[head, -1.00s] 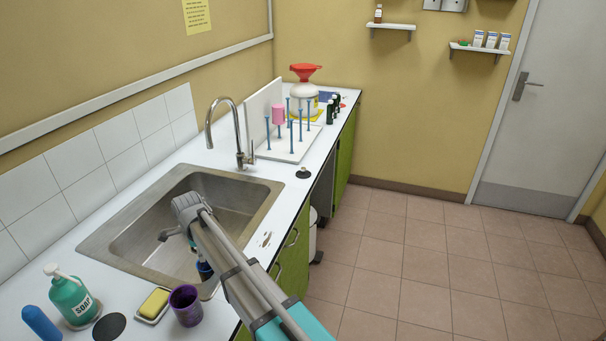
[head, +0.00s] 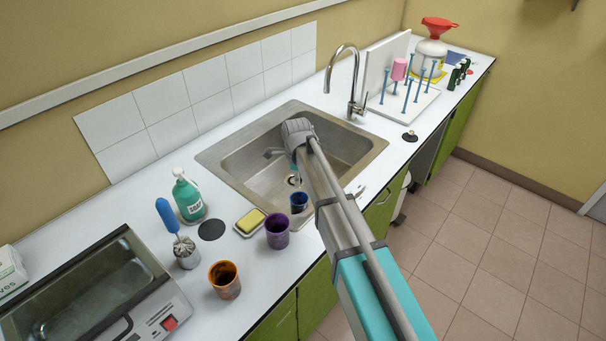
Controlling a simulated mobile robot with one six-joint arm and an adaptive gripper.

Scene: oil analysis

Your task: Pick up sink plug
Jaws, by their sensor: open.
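A small black sink plug (head: 410,136) with a knob on top lies on the white counter, right of the tap and beside the sink's right end. My gripper (head: 273,153) hangs over the steel sink (head: 232,160), to the left of the plug and well apart from it.
The tap (head: 357,85) and peg rack (head: 404,103) stand near the plug. A purple cup (head: 277,232), orange cup (head: 224,280), soap bottle (head: 188,198) and flat black disc (head: 211,230) crowd the near counter.

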